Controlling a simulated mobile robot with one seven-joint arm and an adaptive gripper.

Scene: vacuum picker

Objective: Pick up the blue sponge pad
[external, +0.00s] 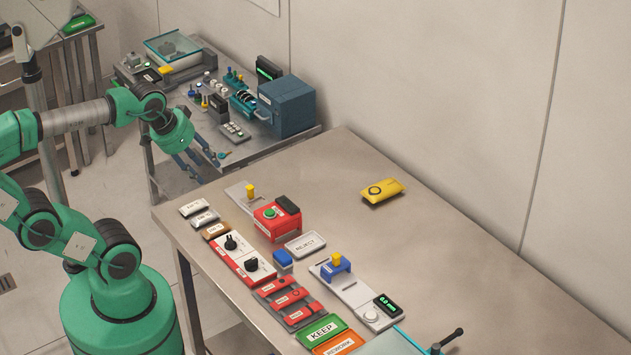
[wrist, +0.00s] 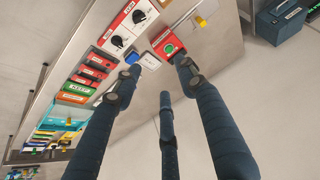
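My gripper (external: 194,160) has dark blue fingers and hangs in the air beyond the table's far left corner, well away from the pad. In the wrist view my gripper (wrist: 157,82) has its three fingers spread, with nothing between them.
The red button box (external: 278,220) stands behind the pad and the REJECT plate (external: 306,244) lies to its right. A black-knob panel (external: 240,258) is to its left. A blue-and-yellow fixture (external: 336,267) stands further right. A cluttered cart (external: 215,150) is near my gripper. The table's back is mostly clear around a yellow device (external: 382,191).

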